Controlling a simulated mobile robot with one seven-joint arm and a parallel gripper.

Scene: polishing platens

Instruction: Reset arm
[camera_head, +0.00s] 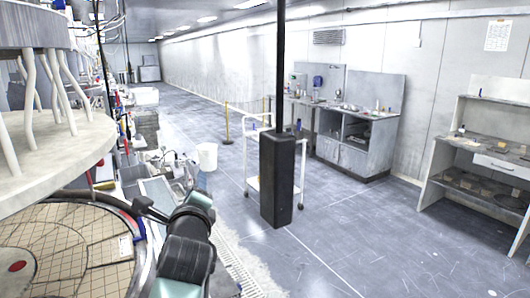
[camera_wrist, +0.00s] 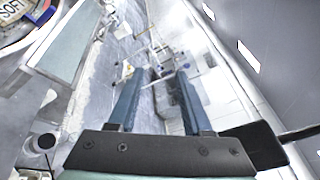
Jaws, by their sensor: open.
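My gripper (camera_wrist: 162,74) shows in the wrist view with its two blue fingers apart and nothing between them. Beyond the fingertips lie the aisle floor, the wall and distant furniture, all tilted in the picture. In the head view my arm rises from the bottom edge, just right of the round tiled platen (camera_head: 75,238). The fingers cannot be made out clearly there. A disc edge with the letters "SOFT" (camera_wrist: 12,10) shows at the top left of the wrist view.
A large round machine head (camera_head: 60,145) overhangs the platen at left. A white bucket (camera_head: 207,157) and a cluttered bench stand beyond my arm. A dark post (camera_head: 278,180), a white cart (camera_head: 254,165), a grey cabinet (camera_head: 345,155) and a shelf unit (camera_head: 455,150) stand right. Floor at lower right is clear.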

